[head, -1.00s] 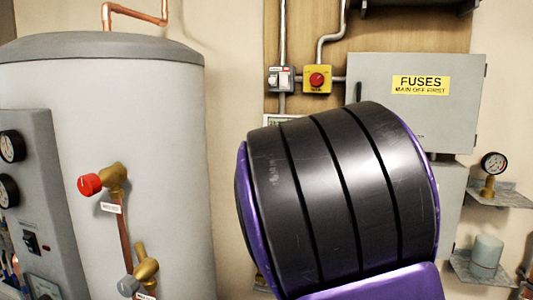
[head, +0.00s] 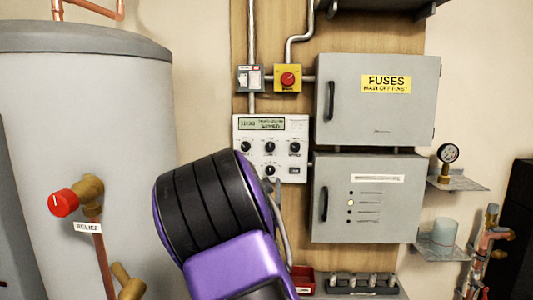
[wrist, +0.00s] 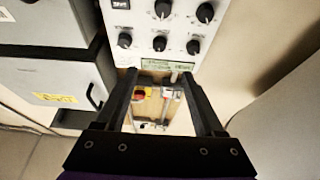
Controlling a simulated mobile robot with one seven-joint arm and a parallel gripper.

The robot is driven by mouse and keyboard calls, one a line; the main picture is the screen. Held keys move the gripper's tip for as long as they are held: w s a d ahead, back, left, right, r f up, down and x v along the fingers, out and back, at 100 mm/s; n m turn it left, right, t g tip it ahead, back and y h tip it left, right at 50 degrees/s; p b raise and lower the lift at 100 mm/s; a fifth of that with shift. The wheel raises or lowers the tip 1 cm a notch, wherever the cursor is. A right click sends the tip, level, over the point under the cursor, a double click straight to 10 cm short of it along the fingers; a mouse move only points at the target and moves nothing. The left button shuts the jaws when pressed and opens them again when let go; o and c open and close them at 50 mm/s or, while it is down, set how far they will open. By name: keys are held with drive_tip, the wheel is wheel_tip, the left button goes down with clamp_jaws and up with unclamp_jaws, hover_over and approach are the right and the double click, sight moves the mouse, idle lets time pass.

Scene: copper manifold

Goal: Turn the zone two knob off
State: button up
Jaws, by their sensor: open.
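The white control panel (head: 262,127) hangs on the wooden board, with a lit display, a row of three black knobs and a lower row with a knob and a rocker switch. It also fills the top of the wrist view (wrist: 180,30), upside down, with several knobs showing. I cannot read which knob is zone two. My gripper (wrist: 158,80) is open and empty, its fingers pointing toward the panel's display edge and apart from the knobs in the picture. In the head view my arm hides the panel's lower left corner.
The grey fuse box (head: 375,100) and a grey box with indicator lights (head: 367,198) stand right of the panel. A yellow switch with a red knob (head: 288,78) is above. The big tank (head: 80,130) with a red valve (head: 64,203) is at left. A gauge shelf (head: 458,184) projects at right.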

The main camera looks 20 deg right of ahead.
sight(270, 149)
drive_tip(key=p+x, duration=0.2)
drive_tip(key=x, duration=1.4)
drive_tip(key=shift+w+d, duration=0.1)
clamp_jaws()
